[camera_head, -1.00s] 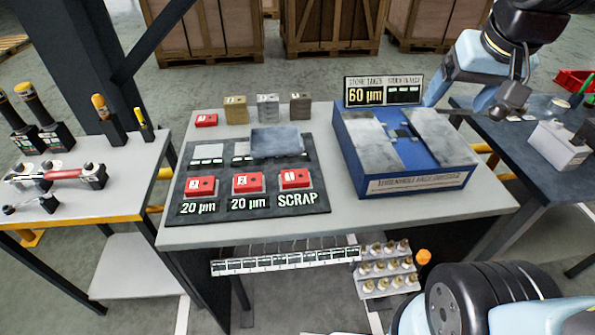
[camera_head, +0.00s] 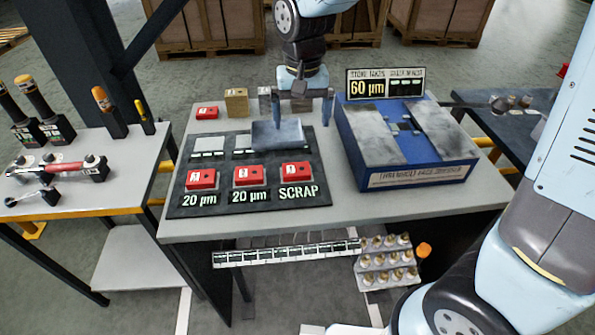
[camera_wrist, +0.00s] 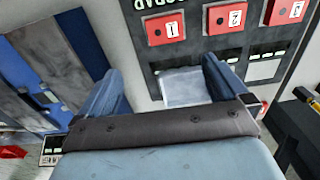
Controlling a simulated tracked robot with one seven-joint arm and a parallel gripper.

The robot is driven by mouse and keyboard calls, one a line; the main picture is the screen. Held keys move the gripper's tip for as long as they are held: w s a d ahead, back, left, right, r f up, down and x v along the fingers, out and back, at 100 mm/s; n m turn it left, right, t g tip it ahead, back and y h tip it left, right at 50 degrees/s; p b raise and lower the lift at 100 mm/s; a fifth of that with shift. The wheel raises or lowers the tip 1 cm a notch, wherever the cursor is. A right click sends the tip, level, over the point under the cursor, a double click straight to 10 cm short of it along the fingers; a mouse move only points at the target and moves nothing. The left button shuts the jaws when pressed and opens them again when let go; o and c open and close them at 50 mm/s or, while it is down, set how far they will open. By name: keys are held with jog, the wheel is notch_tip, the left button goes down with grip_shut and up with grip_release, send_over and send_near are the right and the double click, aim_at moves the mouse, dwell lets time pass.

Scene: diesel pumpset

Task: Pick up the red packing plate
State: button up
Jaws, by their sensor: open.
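Several small red blocks with white number labels are in view, and I cannot tell which is the packing plate. Three stand in a row on the dark mat (camera_head: 185,208): left red block (camera_head: 201,180), middle red block (camera_head: 248,177) and right red block (camera_head: 297,172), above "SCRAP". Another red block (camera_head: 206,112) lies at the table's back left. My gripper (camera_head: 303,110) is open over the mat's back right, behind the row. In the wrist view my gripper (camera_wrist: 162,85) has a grey plate (camera_wrist: 187,87) showing between its fingers, and the numbered red block "1" (camera_wrist: 166,28) lies beyond.
The grey plate (camera_head: 278,136) sits on the mat behind the right red block. A blue box (camera_head: 375,180) with grey slabs stands on the right. Tan and grey blocks (camera_head: 236,101) line the back. The table front (camera_head: 300,222) is clear.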

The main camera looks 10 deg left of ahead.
aim_at(296, 168)
jog(key=f, duration=0.9)
jog(key=a+f, duration=0.1)
jog(key=f, duration=0.4)
jog(key=shift+s+f, duration=0.25)
jog(key=shift+f, duration=0.1)
jog(key=c, duration=1.5)
jog(key=shift+c, duration=0.2)
jog(key=shift+r, duration=0.15)
